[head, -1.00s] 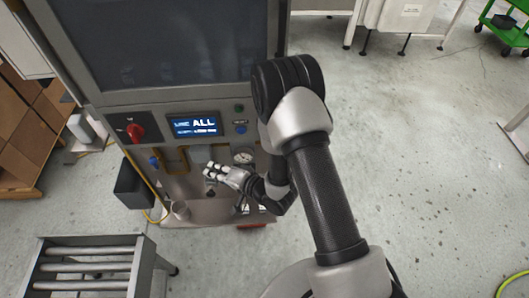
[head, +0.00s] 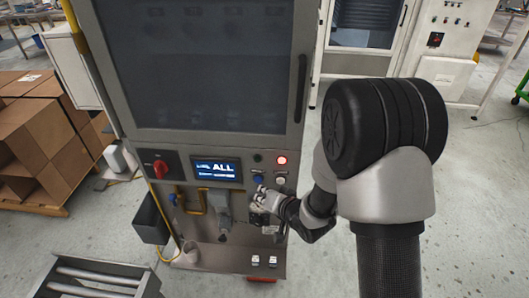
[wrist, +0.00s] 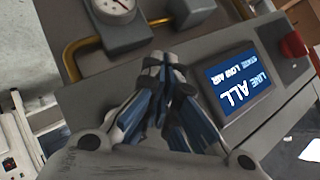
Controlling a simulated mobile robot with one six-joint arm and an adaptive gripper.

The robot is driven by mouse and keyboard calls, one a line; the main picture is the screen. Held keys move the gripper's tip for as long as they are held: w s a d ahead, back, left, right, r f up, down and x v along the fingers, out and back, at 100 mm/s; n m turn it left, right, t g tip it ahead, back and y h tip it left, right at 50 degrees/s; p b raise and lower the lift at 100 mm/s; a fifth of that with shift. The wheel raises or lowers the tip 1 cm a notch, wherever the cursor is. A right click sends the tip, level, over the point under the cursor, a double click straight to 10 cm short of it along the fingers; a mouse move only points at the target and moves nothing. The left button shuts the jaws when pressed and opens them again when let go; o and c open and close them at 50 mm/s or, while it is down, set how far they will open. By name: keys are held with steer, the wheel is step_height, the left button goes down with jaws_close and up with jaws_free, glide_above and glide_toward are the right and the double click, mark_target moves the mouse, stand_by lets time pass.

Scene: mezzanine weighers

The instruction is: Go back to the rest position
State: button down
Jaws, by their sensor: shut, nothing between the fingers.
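My gripper (head: 259,196) is in front of the machine's control panel (head: 205,150), near the blue button (head: 258,179) right of the lit screen (head: 216,169). In the wrist view its fingertips (wrist: 163,62) are together with nothing between them. I cannot tell from the head view whether it touches the panel. My arm reaches in from the right, its large black joint at the right of the head view.
A red lamp (head: 281,160) is lit on the panel. A red rotary switch (head: 160,168) is at the left. A gauge (wrist: 113,8) and yellow pipe are close by in the wrist view. A roller conveyor (head: 100,280) stands at lower left, cardboard boxes (head: 45,140) at left. Floor at right is clear.

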steer(key=s+d+r+n+g+h, duration=0.1)
steer(key=s+d+r+h, duration=0.6)
steer(key=d+r, duration=0.65)
steer(key=s+r+g, duration=0.2)
steer(key=s, duration=0.9)
steer(key=s+d+r+n+g+y+b, duration=0.1)
steer(key=s+r+g, duration=0.1)
steer(key=s, duration=1)
steer(key=shift+d+r+n+b, duration=0.15)
steer(key=shift+r+n+b, duration=0.15)
steer(key=shift+r, duration=0.45)
steer(key=shift+f, duration=0.1)
